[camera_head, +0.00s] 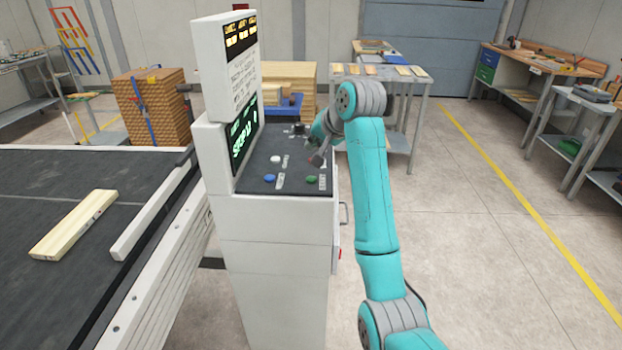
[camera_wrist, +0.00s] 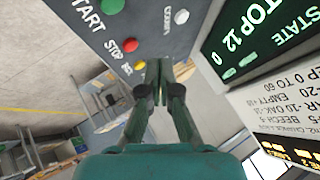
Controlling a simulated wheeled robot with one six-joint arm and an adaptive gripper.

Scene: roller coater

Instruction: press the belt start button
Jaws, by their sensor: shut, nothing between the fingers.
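A green button (camera_head: 312,179) sits at the near right of the sloped console panel (camera_head: 255,185). In the wrist view the green button (camera_wrist: 112,5) is at the top edge, beside a label reading START. A red button (camera_wrist: 130,45) by a STOP label and a yellow button (camera_wrist: 140,66) follow in line. My gripper (camera_head: 314,162) is over the right side of the panel, behind the green button in the head view. In the wrist view my gripper (camera_wrist: 159,64) has its fingers together and empty, close to the yellow button. Contact with the panel cannot be told.
A white button (camera_head: 275,159) and a blue button (camera_head: 270,178) are on the panel's left. An upright screen (camera_head: 243,135) behind them reads STOP in green. A conveyor belt (camera_head: 60,185) with a wooden board (camera_head: 75,225) stands left. Floor to the right is clear.

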